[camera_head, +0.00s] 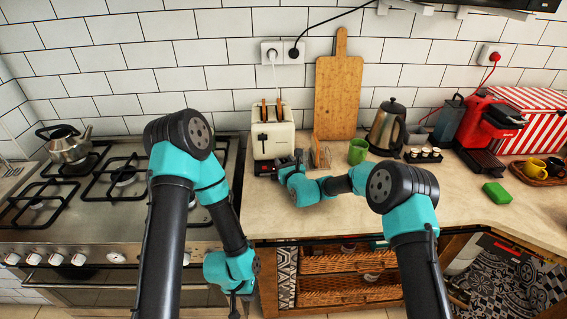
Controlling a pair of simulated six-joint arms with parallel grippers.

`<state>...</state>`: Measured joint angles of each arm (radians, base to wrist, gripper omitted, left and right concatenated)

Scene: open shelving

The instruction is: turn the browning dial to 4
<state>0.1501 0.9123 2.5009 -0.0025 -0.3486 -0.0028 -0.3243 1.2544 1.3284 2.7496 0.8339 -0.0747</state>
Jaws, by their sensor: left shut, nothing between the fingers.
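The cream toaster (271,128) stands on the counter against the tiled wall, with brown slices showing in its top slots. Its front faces me, with small dark controls on it; the browning dial and its setting are too small to make out. My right gripper (284,161) is at the lower right of the toaster's front, very close to it. I cannot tell whether it touches the toaster or how its fingers are set. My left gripper (238,306) hangs low in front of the cabinet, shut and empty, away from the toaster.
A gas hob (122,183) lies left of the toaster, with a kettle (66,144) on it. A green mug (357,151), a cutting board (337,98) and a steel kettle (386,126) stand to the right. The front counter is mostly clear.

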